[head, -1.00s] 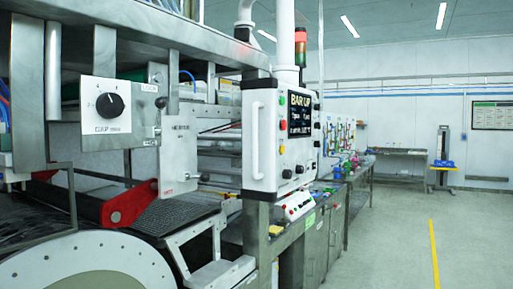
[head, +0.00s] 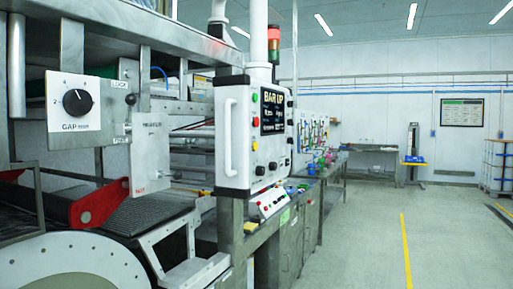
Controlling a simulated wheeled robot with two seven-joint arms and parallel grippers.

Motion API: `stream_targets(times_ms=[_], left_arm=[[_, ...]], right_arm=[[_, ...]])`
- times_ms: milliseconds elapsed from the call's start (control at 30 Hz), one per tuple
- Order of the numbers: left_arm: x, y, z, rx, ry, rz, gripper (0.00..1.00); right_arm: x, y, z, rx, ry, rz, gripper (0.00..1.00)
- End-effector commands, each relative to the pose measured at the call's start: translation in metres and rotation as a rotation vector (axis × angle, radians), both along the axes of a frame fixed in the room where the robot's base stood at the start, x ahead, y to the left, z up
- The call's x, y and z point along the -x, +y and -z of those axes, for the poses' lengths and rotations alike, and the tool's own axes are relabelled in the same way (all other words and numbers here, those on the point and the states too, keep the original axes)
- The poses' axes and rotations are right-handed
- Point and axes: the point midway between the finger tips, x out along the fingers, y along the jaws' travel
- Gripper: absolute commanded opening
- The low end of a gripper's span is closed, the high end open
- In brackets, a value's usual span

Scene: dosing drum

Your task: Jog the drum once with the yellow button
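The white control panel (head: 235,150) stands on the machine frame, left of centre, with a dark screen (head: 272,111) reading "BAR UP". Neither of my grippers is in view.
A low button box (head: 268,203) sits below the panel on a bench running back. A grey frame bracket (head: 178,238) and red arm (head: 98,203) stand left. The floor at right is clear, with a yellow line (head: 405,250). White stacked containers (head: 497,165) stand far right.

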Motion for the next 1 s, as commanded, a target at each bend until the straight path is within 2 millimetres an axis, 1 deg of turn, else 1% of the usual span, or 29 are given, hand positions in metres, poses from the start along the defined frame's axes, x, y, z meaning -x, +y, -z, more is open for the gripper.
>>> stream_targets(times_ms=[33,67,433,1000], left_arm=[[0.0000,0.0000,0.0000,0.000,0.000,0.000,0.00],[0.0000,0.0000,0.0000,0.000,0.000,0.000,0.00],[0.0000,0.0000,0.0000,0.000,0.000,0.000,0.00],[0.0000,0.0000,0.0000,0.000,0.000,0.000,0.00]], right_arm=[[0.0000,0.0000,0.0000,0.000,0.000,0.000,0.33],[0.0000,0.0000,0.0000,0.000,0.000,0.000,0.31],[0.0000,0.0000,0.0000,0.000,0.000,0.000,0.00],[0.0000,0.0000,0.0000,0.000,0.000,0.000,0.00]])
